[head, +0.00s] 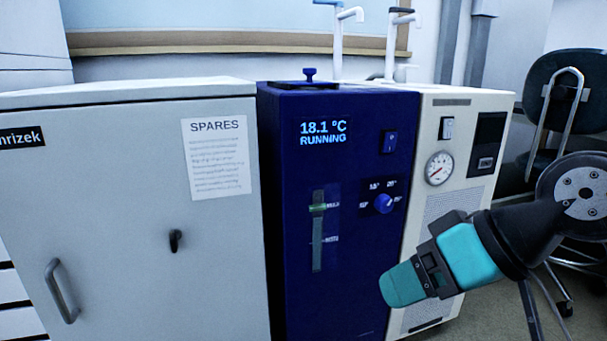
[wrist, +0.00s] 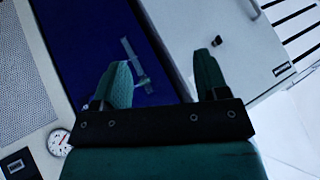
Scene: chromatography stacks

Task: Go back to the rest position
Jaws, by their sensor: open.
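My gripper (head: 403,286) is at the lower right of the head view, in front of the white unit and the right edge of the blue chiller. In the wrist view my gripper (wrist: 162,82) shows two green fingers spread apart with nothing between them. The blue chiller (head: 290,220) shows "18.1 °C RUNNING" on its display, and its blue front (wrist: 100,40) lies beyond the fingers in the wrist view. A dial knob (head: 383,203) and a level window (head: 318,232) are on its front. I cannot tell the exact gap between gripper and chiller.
A grey cabinet (head: 110,200) with a "SPARES" sheet (head: 216,158) stands left of the chiller. The white unit (head: 450,206) with a gauge (head: 440,168) stands to its right. A dark chair (head: 565,95) is at the far right, behind my arm.

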